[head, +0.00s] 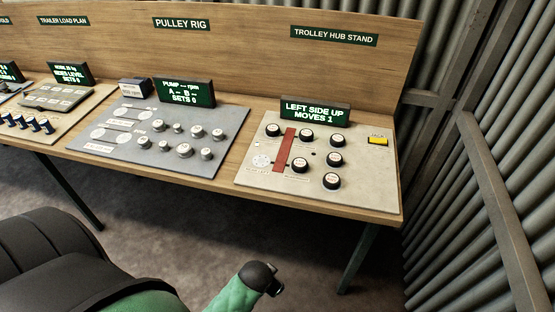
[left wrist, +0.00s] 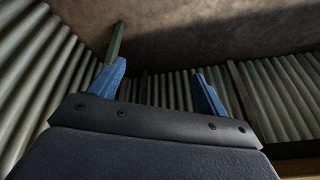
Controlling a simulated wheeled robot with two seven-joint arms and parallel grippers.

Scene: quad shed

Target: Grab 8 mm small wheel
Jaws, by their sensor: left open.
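Several small black wheels with pale faces sit on the light panel of the trolley hub stand (head: 375,190) in the head view. One wheel (head: 272,130) is left of a red bar (head: 285,150); others, such as this front wheel (head: 332,180), are to its right. Their face markings are too small to read, so I cannot tell which wheel is 8 mm. My left gripper (left wrist: 160,70) shows in the left wrist view, its blue fingers apart with nothing between them. No wheel shows in that view. My right gripper is not seen.
A sign (head: 315,111) on the stand reads "LEFT SIDE UP MOVES 1". A yellow block (head: 377,141) is at the panel's right. The pulley rig (head: 200,115) with silver knobs is to the left. A corrugated wall (head: 510,80) closes the right side.

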